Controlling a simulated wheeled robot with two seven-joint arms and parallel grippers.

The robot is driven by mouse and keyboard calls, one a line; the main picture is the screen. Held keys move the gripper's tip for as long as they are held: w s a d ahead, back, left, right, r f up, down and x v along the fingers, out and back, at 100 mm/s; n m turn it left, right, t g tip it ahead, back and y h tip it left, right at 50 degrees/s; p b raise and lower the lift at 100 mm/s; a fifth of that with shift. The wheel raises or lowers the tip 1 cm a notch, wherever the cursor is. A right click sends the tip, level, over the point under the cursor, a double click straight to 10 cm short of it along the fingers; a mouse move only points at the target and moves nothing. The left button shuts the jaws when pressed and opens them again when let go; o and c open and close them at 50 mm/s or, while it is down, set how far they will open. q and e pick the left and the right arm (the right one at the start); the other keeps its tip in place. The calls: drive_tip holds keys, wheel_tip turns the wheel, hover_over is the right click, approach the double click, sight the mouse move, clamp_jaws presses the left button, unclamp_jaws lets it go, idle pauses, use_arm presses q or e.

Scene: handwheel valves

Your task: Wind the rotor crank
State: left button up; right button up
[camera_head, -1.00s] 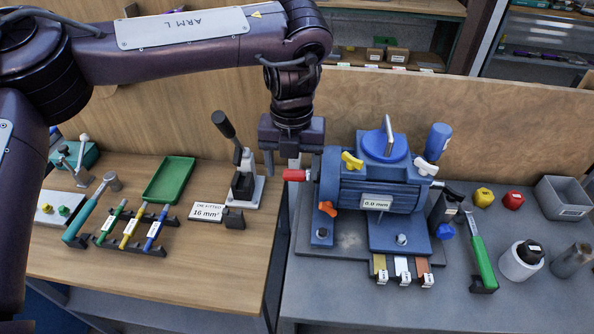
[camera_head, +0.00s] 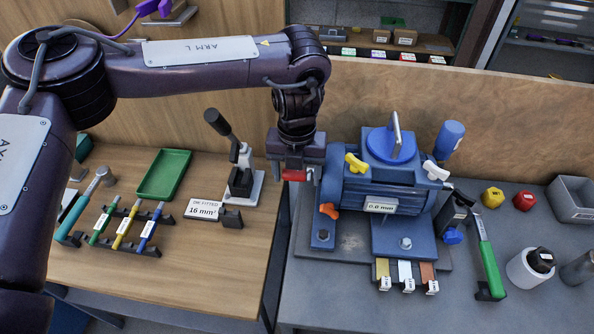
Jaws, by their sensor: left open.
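A blue motor-like machine (camera_head: 383,192) stands on the grey bench, with a grey label on its side. A red handle (camera_head: 294,175) sticks out at its left end, and it looks like the grip of the rotor crank. The rest of the crank is mostly hidden by my gripper. My left gripper (camera_head: 297,174) comes down from above with its jaws open. One finger is left of the red handle and the other is to its right, close to the machine's end. I cannot tell whether either finger touches it. My right gripper is not in view.
A black-handled lever press (camera_head: 239,180) stands close to the left of my gripper. A green tray (camera_head: 164,175) and several hand tools lie on the wooden table. Yellow (camera_head: 355,163), orange and white wing knobs and a blue disc (camera_head: 391,145) with an upright plate stick out of the machine.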

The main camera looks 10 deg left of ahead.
use_arm(q)
drive_tip(key=shift+s+f, duration=0.1)
drive_tip(key=shift+f, duration=0.05)
drive_tip(key=shift+c, duration=0.3)
drive_tip(key=c, duration=0.6)
drive_tip(key=shift+s+f+t+b, duration=0.1)
drive_tip(key=shift+f+t+b, duration=0.3)
drive_tip(key=shift+b, duration=0.2)
drive_tip(key=shift+c, duration=0.2)
use_arm(e)
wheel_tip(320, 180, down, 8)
drive_tip(key=b, duration=0.7)
use_arm(q)
drive_tip(key=shift+s+f+t+b, duration=0.25)
drive_tip(key=shift+f+t+b, duration=0.15)
drive_tip(key=shift+t, duration=0.65)
drive_tip(key=shift+s+f+t+b, duration=0.2)
drive_tip(key=shift+f+t+b, duration=0.2)
drive_tip(key=shift+t, duration=0.6)
drive_tip(key=shift+s+f+t+b, duration=0.25)
drive_tip(key=shift+f+t+b, duration=0.15)
drive_tip(key=shift+t, duration=0.65)
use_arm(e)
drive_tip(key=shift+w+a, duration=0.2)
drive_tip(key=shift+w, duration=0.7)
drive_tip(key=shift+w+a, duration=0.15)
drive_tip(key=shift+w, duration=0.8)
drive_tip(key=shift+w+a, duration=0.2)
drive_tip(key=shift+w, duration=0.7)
